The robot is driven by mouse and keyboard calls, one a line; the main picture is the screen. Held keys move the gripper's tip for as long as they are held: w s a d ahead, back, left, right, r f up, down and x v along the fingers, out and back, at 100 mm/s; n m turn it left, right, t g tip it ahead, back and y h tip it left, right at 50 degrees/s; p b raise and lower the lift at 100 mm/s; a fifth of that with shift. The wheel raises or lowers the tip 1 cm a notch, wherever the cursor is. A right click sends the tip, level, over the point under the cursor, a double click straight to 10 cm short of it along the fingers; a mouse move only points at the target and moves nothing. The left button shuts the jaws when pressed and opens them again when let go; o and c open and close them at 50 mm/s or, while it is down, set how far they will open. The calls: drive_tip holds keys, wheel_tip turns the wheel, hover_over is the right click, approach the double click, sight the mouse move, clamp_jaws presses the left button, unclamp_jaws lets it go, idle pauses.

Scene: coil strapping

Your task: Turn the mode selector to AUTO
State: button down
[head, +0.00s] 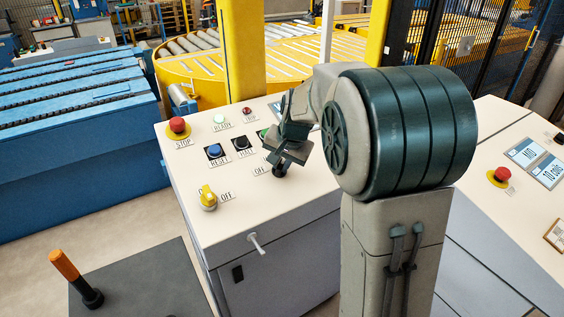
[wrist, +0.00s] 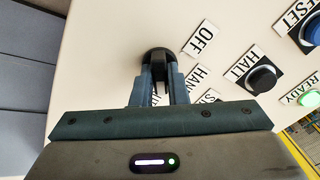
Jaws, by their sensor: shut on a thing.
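The mode selector is a black knob on the cream console top, with label plates around it. It shows in the wrist view (wrist: 156,55) and, small and partly hidden, in the head view (head: 279,171). My gripper (wrist: 160,82) is shut on the selector knob, one finger on each side; in the head view my gripper (head: 284,157) is over it, pointing down. The OFF label (wrist: 204,38) is readable; a label starting "HAN" (wrist: 197,77) is partly covered. Another label between the fingers is mostly hidden. I cannot tell which label the knob points to.
On the console (head: 235,218) are a red STOP button (head: 178,126), a blue RESET button (head: 214,151), a black HALT button (head: 241,144) and a yellow rotary switch (head: 208,197). A second console (head: 500,220) stands right.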

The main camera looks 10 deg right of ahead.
drive_tip(key=shift+m, duration=0.6)
drive_tip(key=c, duration=1.4)
unclamp_jaws()
drive_tip(key=shift+c, duration=0.2)
drive_tip(key=shift+r, duration=0.1)
drive_tip(key=b+v, duration=0.1)
drive_tip(key=v, duration=1.2)
drive_tip(key=shift+s+r, duration=0.2)
drive_tip(key=shift+r, duration=0.1)
drive_tip(key=shift+d, duration=0.1)
drive_tip(key=s+f+n, duration=0.4)
drive_tip(key=s+f, duration=0.2)
drive_tip(key=s, duration=0.5)
drive_tip(key=s+a+f+n+g+h, duration=0.1)
drive_tip(key=s+f+n, duration=0.3)
drive_tip(key=s+f, duration=0.3)
drive_tip(key=s, duration=0.4)
drive_tip(key=shift+s+a, duration=0.3)
drive_tip(key=shift+s, duration=0.1)
